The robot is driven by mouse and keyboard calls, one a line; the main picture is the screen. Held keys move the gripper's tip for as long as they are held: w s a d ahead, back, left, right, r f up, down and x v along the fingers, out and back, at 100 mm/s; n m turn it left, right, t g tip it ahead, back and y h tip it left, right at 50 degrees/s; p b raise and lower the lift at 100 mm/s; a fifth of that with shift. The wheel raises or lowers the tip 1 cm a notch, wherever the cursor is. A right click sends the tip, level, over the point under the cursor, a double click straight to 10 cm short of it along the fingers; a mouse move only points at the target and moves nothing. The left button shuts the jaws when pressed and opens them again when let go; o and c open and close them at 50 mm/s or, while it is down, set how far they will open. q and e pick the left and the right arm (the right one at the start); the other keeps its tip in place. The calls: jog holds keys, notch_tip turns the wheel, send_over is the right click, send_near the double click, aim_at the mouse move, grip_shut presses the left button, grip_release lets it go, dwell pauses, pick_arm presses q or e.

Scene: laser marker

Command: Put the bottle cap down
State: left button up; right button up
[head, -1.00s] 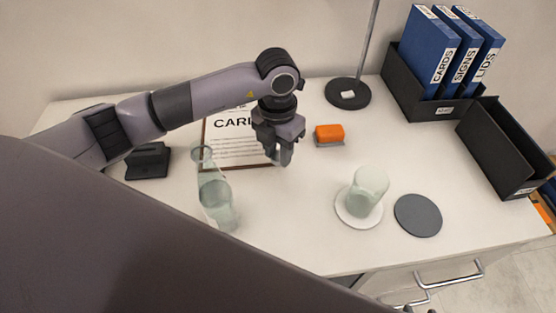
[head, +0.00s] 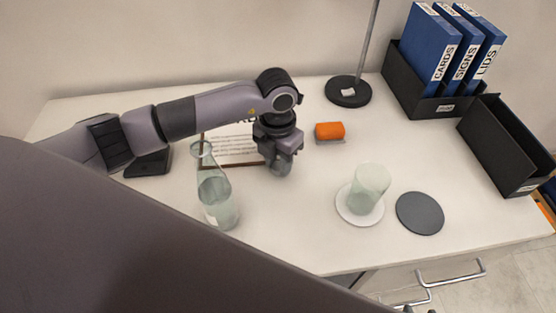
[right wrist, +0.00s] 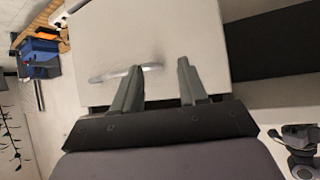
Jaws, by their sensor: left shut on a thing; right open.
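My left gripper (head: 280,170) is low over the white desk, just right of the framed sheet and right of the glass bottle's neck. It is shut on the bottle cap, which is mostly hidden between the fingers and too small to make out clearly. The open-necked glass bottle (head: 215,195) stands upright on the desk, apart from the gripper. My right gripper (right wrist: 160,68) is open and empty in the right wrist view, in front of a pale drawer front with a metal handle.
An orange block (head: 329,131) lies right of the left gripper. A glass cup (head: 369,187) stands on a white coaster (head: 348,210), beside a dark round coaster (head: 420,213). The lamp base (head: 348,92) is behind. Desk between bottle and cup is clear.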

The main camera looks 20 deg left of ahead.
aim_at(278, 166)
pick_arm(q)
jog(key=o, duration=0.9)
jog(key=shift+s+f, duration=0.15)
jog(key=shift+f, duration=0.2)
jog(key=shift+o, duration=0.5)
jog(key=shift+a+f, duration=0.1)
jog(key=shift+r+p, duration=0.45)
jog(key=shift+r, duration=0.05)
notch_tip(278, 166, up, 13)
jog(key=shift+f, duration=0.2)
